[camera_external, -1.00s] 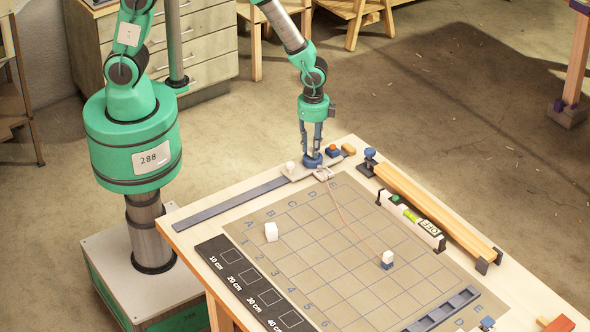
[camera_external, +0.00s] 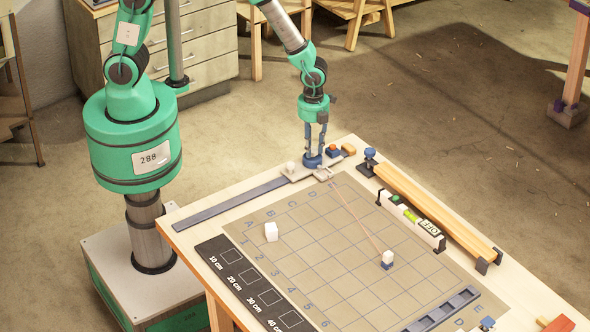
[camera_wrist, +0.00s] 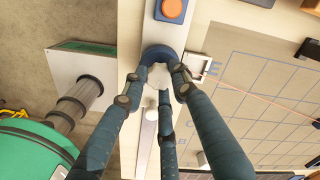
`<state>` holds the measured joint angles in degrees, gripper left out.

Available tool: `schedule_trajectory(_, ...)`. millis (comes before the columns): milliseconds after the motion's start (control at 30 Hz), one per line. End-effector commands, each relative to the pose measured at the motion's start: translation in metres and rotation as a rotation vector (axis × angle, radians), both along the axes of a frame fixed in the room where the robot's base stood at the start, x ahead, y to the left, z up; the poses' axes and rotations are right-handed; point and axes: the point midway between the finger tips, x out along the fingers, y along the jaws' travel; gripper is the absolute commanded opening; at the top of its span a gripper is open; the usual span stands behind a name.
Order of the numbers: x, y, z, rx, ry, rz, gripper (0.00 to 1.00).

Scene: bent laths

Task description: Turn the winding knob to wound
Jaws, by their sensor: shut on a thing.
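My gripper (camera_external: 313,155) points straight down at the far edge of the workbench. Its three dark fingers are closed around the winding knob, which stands on a round blue base (camera_external: 312,161). In the wrist view my gripper (camera_wrist: 160,76) has its fingertips around a pale knob top (camera_wrist: 159,74), with the blue base (camera_wrist: 161,53) showing behind it. The fingers partly cover the knob, and no wound mark or pointer on it can be made out.
Beside the knob are an orange button (camera_external: 333,151) on a blue box, a small pale frame (camera_external: 322,174) and a pale peg (camera_external: 290,167). A white cube (camera_external: 271,231) stands on the mat.

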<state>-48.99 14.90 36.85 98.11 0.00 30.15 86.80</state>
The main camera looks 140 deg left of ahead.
Motion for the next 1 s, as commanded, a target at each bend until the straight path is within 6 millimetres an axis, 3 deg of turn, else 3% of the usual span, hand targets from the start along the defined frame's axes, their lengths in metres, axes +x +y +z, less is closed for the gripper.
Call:
schedule_trajectory(667, 0.0004, 0.0007, 0.0005, 0.002, -0.001, -0.082, 0.01)
schedule_trajectory(700, 0.0004, 0.0007, 0.0005, 0.002, -0.001, -0.082, 0.35)
schedule_trajectory(767, 0.0004, 0.0006, 0.0005, 0.001, -0.001, -0.082, 0.46)
schedule_trajectory(1000, 0.0002, 0.0002, 0.0002, 0.001, -0.001, -0.082, 0.46)
